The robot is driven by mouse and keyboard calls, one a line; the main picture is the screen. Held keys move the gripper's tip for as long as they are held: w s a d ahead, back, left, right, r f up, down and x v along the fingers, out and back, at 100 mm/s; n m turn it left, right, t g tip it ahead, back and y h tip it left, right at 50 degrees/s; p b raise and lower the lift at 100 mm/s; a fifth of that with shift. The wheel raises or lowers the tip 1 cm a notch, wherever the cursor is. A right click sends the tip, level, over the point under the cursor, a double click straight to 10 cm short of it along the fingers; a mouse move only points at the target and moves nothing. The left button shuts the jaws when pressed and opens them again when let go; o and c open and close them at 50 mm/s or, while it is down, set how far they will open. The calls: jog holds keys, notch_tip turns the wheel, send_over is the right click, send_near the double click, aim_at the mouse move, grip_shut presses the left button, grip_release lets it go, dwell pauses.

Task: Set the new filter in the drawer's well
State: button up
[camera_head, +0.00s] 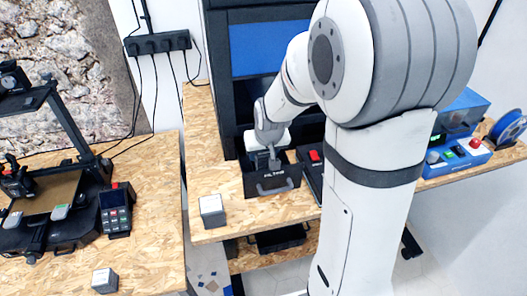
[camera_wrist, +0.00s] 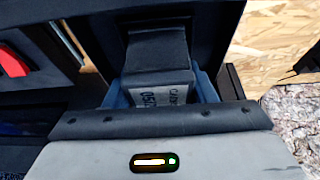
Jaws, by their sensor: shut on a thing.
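The black drawer (camera_head: 278,187) stands pulled out from the tall black and blue machine, with white lettering and a handle on its front. My gripper (camera_head: 265,165) points down over the drawer, at or just inside its opening. In the wrist view my gripper (camera_wrist: 163,90) is shut on the new filter (camera_wrist: 166,86), a grey block with dark lettering, between two bluish fingers. A dark block shape lies just beyond the lettered face. The well is hidden behind the gripper and filter, so I cannot tell whether the filter touches its floor.
A grey block with a pale top (camera_head: 212,211) stands on the chipboard bench left of the drawer. A similar block (camera_head: 104,280) is on the left table. A black box with a red button (camera_head: 314,156) is right of the drawer. A dark tray (camera_head: 280,238) sits below.

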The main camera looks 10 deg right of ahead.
jog(key=shift+f, duration=0.15)
jog(key=o, duration=1)
